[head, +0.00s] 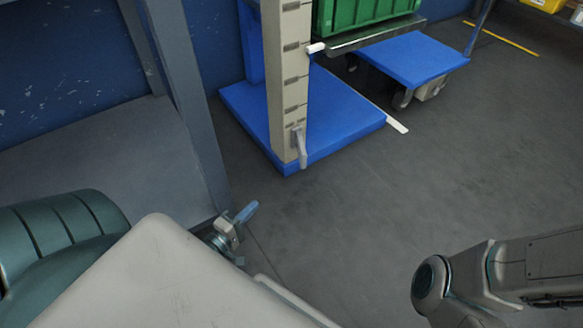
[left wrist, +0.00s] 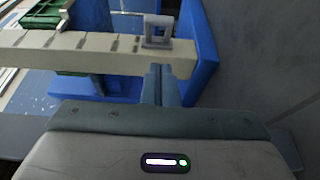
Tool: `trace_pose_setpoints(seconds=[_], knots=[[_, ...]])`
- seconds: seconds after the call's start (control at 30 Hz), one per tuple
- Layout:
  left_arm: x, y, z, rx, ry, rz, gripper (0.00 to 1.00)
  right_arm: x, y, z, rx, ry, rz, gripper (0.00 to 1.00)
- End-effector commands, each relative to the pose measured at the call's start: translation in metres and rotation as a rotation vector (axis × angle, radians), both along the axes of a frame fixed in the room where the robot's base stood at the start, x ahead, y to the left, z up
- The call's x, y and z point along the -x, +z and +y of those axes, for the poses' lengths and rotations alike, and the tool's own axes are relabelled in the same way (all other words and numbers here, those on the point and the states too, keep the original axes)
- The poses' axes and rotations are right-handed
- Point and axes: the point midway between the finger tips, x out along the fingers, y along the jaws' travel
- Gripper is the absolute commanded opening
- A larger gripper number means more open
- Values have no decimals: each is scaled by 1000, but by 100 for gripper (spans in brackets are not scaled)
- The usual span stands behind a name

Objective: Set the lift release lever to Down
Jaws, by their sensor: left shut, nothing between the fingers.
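The lift has a beige mast (head: 287,85) with dark slot marks, standing on a blue base (head: 345,125). A grey lever (head: 300,145), which I take to be the lift release lever, hangs low on the mast, pointing roughly downward. In the left wrist view a grey bracket-like part with a square opening (left wrist: 157,31) sits at the mast's edge; it may be the same lever. My left gripper (head: 249,211) is shut and empty, apart from the lever, nearer the camera and lower left in the head view. Its fingers also show in the left wrist view (left wrist: 160,84).
A green crate (head: 365,12) rests on the lift's platform, with a white-tipped handle (head: 316,47) beside the mast. A grey post (head: 187,95) and a grey surface (head: 95,155) stand left. A blue wheeled dolly (head: 412,58) stands behind.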

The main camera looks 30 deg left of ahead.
Motion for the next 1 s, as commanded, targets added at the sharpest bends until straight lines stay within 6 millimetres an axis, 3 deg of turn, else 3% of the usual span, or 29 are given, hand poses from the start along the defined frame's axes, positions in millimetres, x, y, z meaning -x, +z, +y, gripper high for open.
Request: trace_pose_setpoints(seconds=[0.7, 1.0], knots=[[-148, -2, -6, 2, 1, -3, 0, -1, -42, 0, 1, 5, 5, 36], [-185, -1, -8, 1, 0, -1, 0, -2, -52, 0, 2, 6, 5, 36]])
